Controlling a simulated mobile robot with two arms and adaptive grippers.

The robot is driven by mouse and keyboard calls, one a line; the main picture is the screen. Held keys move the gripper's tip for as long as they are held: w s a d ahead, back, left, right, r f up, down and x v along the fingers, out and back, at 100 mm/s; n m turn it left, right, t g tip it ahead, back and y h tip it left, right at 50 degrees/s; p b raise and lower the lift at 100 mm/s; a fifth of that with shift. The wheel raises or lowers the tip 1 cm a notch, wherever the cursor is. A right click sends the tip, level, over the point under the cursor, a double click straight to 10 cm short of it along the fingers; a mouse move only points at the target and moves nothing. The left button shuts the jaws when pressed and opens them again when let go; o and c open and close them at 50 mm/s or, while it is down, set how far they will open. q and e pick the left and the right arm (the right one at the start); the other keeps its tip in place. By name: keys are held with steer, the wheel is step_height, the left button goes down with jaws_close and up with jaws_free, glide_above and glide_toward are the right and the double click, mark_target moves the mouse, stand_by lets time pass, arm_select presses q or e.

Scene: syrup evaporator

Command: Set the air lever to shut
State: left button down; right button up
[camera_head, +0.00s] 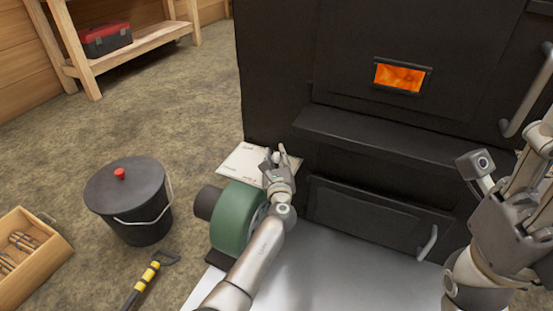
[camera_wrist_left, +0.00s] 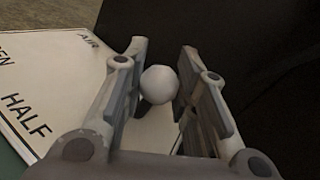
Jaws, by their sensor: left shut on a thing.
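The air lever shows as a pale round knob (camera_wrist_left: 159,84) between the two fingers of my left gripper (camera_wrist_left: 160,88) in the left wrist view. The fingers are closed around the knob; the lever's shaft is mostly hidden. In the head view my left gripper (camera_head: 281,157) is over the right side of a white label plate (camera_head: 240,165), beside the black evaporator front. The plate (camera_wrist_left: 58,75) reads "AIR", "HALF" and a partly cut-off "EN" in the wrist view; no "shut" mark is readable. My right gripper (camera_head: 528,165) is raised at the right edge, partly cut off.
A green round blower (camera_head: 233,217) sits just below the plate, close to my left forearm. The black evaporator (camera_head: 400,140) has a glowing window (camera_head: 399,77) and door handles. A lidded black bucket (camera_head: 130,200), a wooden tray (camera_head: 30,250) and a yellow-banded tool (camera_head: 145,280) are left.

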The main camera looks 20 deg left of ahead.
arm_select(q)
steer(key=shift+r, duration=0.1)
steer(key=c, duration=1.6)
jaws_free()
steer(key=o, duration=0.5)
